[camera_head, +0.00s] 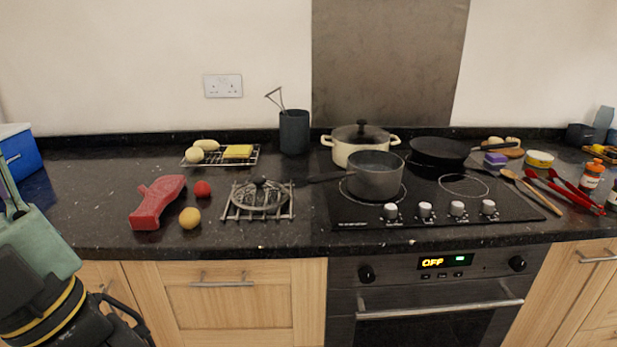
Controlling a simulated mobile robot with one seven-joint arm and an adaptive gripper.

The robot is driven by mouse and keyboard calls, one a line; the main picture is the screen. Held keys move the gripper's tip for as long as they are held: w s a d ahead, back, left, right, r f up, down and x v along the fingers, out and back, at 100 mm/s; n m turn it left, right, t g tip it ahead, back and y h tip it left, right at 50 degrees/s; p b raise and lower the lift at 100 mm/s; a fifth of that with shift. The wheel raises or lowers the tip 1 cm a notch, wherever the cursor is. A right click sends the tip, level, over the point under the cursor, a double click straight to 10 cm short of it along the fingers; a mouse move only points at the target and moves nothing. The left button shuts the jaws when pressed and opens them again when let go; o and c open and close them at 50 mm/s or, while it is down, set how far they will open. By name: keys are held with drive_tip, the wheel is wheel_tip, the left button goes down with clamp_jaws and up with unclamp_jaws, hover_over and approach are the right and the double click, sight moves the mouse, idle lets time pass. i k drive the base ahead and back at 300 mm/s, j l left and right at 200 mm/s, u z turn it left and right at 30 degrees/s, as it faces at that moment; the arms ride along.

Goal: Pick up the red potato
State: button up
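A small round red item (203,189), which looks like the red potato, lies on the black granite counter (100,178), left of the wire trivet. A yellowish potato (190,218) lies just in front of it. A larger red, irregularly shaped object (158,202) lies to its left, apart from it. My arm shows at the lower left edge, with dark parts that seem to belong to my gripper (122,312) low in front of the cabinets. It is well away from the red item. Its fingers are not clear enough to tell whether they are open or shut.
A metal trivet with a dark round piece (259,197) stands right of the red item. Behind is a rack (250,160) with pale potatoes and a yellow sponge. A grey saucepan (375,178) stands on the hob, its handle pointing left. A blue box (20,152) is far left.

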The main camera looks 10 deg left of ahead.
sight(202, 189)
drive_tip(key=i+j, duration=0.4)
drive_tip(key=j, duration=0.15)
drive_tip(key=i+j, duration=0.35)
drive_tip(key=j, duration=0.2)
drive_tip(key=i+j, duration=0.4)
drive_tip(key=j, duration=0.15)
